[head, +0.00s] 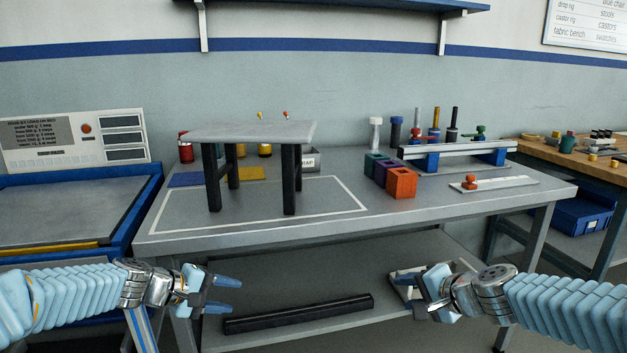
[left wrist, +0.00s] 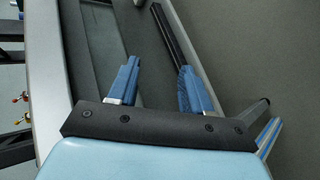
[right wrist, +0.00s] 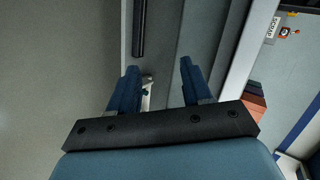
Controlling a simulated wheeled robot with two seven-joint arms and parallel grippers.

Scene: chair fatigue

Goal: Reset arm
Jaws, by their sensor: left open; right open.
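My left gripper (head: 226,294) is open and empty in front of the workbench, at the lower left of the head view. Its two blue fingers (left wrist: 158,88) stand apart in the left wrist view with nothing between them. My right gripper (head: 407,292) is in front of the bench's lower shelf in the head view, its fingers pointing left. In the right wrist view its blue fingers (right wrist: 157,88) are apart and empty. Both arms are held low, below the bench top. A grey-topped stool (head: 252,132) with black legs stands upright on the bench.
The grey workbench (head: 440,208) has a lower shelf (head: 300,282) carrying a long black bar (head: 300,313). Purple, green and orange boxes (head: 401,183) stand right of the stool. A blue-framed machine (head: 75,210) is at left. A wooden table (head: 590,168) is at right.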

